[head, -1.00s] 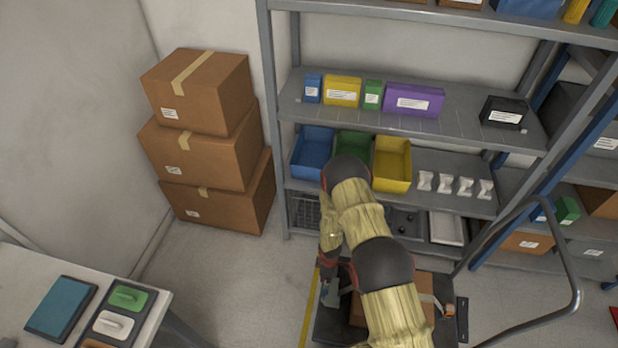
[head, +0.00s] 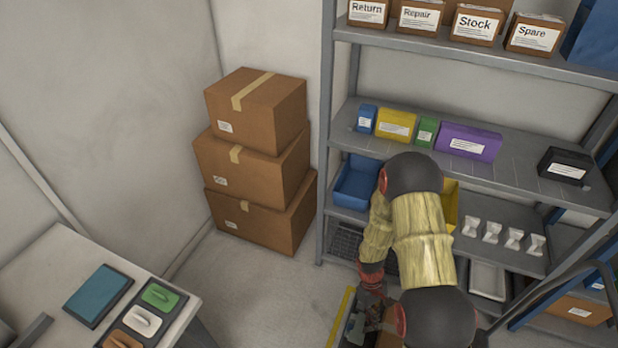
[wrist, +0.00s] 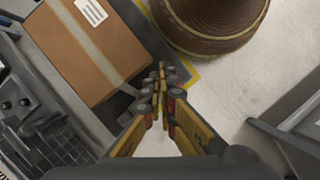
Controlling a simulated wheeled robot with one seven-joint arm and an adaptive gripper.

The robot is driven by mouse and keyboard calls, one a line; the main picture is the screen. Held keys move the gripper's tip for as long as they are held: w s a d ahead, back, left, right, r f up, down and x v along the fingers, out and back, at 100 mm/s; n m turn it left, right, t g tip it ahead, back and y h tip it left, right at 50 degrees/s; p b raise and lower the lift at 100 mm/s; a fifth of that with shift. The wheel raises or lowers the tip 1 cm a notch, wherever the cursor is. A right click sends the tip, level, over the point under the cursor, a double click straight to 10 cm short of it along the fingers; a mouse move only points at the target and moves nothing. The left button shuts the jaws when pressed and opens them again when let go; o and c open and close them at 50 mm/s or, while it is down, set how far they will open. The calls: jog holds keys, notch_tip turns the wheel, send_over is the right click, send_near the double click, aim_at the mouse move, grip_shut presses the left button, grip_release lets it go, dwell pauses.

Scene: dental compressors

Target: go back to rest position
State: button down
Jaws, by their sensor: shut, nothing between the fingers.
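My gripper (wrist: 161,95) points down in the wrist view, its yellow and dark fingers together at the tips with nothing between them. In the head view my arm reaches down in front of the shelf, and my gripper (head: 366,318) is small and dark near the bottom edge, over the dark cart platform. Its fingertips are hard to make out there.
A grey shelf (head: 480,172) holds small boxes, bins and several white pieces. Stacked cartons (head: 262,165) stand left of it. A table (head: 45,275) with a teal pad is at lower left. A cart handle (head: 560,285) curves at right. Open floor (head: 255,290) lies between.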

notch_tip(320, 180, up, 26)
jog(key=s+a+m+t, duration=0.1)
jog(key=s+m, duration=0.1)
jog(key=m, duration=0.2)
jog(key=s+a+r+m+t+y, duration=0.1)
jog(key=s+r+t, duration=0.3)
jog(key=r, duration=0.9)
jog(key=s+a+r+m+t, duration=0.1)
jog(key=s+r+t, duration=0.3)
jog(key=r, duration=1)
jog(key=s, duration=0.3)
jog(key=shift+r+t+y, duration=0.25)
jog(key=shift+t+y, duration=0.05)
jog(key=shift+y, duration=0.1)
